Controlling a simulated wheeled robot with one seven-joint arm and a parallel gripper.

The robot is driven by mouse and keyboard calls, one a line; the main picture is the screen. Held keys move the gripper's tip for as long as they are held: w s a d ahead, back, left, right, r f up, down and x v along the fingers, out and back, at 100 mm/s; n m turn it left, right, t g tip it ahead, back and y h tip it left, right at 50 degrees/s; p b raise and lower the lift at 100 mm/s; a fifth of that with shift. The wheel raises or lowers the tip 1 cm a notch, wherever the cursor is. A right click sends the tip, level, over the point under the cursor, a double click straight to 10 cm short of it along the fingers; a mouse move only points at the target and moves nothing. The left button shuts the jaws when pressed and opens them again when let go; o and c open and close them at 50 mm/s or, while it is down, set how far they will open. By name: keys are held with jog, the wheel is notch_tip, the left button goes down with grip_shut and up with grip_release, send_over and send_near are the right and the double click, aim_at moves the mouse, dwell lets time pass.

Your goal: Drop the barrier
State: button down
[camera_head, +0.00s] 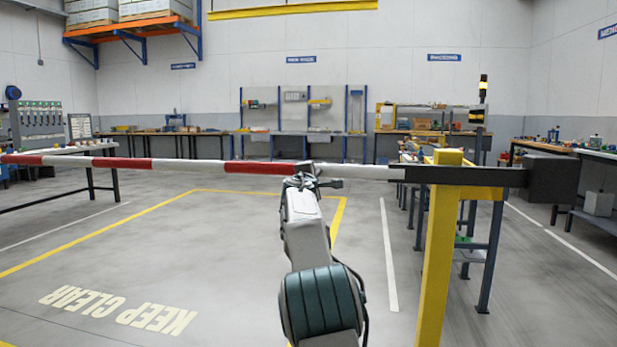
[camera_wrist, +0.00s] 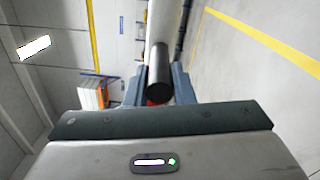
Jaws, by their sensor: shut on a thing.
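The barrier is a long red-and-white boom (camera_head: 190,164) that lies about level across the head view. Its right end runs through a dark sleeve on a yellow post (camera_head: 437,250) to a dark block (camera_head: 551,180). My gripper (camera_head: 305,178) is at the boom, left of the post. In the wrist view, a black round handle (camera_wrist: 160,86) sits between the two fingers of my gripper (camera_wrist: 160,92). The fingers are shut on it. The white boom shows behind the handle. My arm hides part of the boom's lower side and the floor behind it.
Yellow floor lines and "KEEP CLEAR" lettering (camera_head: 118,310) mark the open floor at left. A bench (camera_head: 70,158) stands at left, and another bench (camera_head: 575,150) stands at right. More benches line the back wall. An orange rack (camera_head: 130,28) is high at left.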

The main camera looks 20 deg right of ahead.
jog(key=shift+d+f, duration=0.35)
jog(key=shift+f, duration=0.1)
jog(key=c, duration=1.3)
grip_release()
jog(key=shift+c, duration=0.2)
jog(key=shift+o, duration=0.4)
jog(key=shift+d, duration=0.1)
jog(key=shift+a+r, duration=0.1)
jog(key=shift+a, duration=0.25)
jog(key=shift+s+a+b, duration=0.25)
jog(key=shift+a+b, duration=0.05)
jog(key=b+v, duration=0.4)
jog(key=v, duration=0.9)
jog(key=shift+b, duration=0.3)
jog(key=shift+s+d+r, duration=0.1)
